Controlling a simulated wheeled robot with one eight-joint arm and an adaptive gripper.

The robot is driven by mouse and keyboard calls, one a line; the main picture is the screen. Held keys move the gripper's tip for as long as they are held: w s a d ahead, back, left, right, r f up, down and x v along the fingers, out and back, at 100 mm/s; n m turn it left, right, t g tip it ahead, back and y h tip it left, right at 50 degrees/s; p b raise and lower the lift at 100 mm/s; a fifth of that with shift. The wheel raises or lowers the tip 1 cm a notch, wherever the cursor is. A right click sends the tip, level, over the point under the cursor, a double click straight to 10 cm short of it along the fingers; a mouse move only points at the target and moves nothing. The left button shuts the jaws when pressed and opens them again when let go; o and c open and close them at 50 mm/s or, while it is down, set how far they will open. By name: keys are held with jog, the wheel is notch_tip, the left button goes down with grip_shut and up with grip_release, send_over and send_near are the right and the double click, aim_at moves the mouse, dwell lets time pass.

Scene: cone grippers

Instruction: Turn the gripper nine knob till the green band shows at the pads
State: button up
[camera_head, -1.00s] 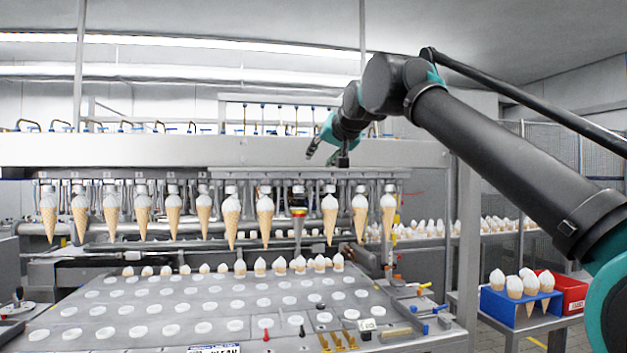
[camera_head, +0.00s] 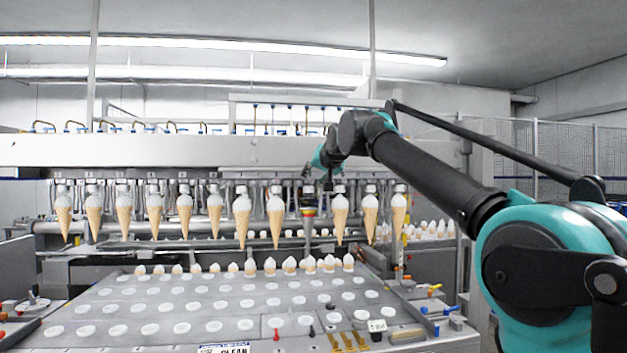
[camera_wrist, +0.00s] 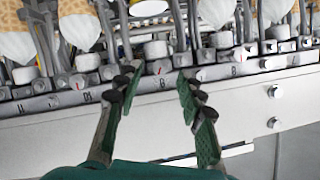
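In the head view my gripper (camera_head: 317,178) reaches down over the front of the machine beam, just above the ninth hanging position. There, in place of an ice cream cone, a grey tapered piece (camera_head: 308,228) hangs with a red and yellow band (camera_head: 308,211); I see no clear green. In the wrist view my gripper (camera_wrist: 158,81) is open, its two green fingers with dark pads well apart. A small round metal knob (camera_wrist: 160,67) lies just beyond the gap between the fingertips, near a label that looks like 9 (camera_wrist: 163,84). Nothing is held.
Similar knobs stand close on both sides, including one near label 8 (camera_wrist: 206,73). Topped cones (camera_head: 276,215) hang in a row beside the tapered piece. Below is a plate (camera_head: 180,290) with round white places. Small coloured tools (camera_head: 345,342) lie at its front right.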

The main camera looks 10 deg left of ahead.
jog(key=shift+w+a+f, duration=0.3)
jog(key=shift+w, duration=0.3)
jog(key=shift+c, duration=0.4)
grip_shut()
jog(key=shift+a+n+h, duration=0.15)
jog(key=shift+n+h, duration=0.75)
jog(key=shift+n, duration=0.3)
jog(key=shift+o, duration=0.4)
grip_release()
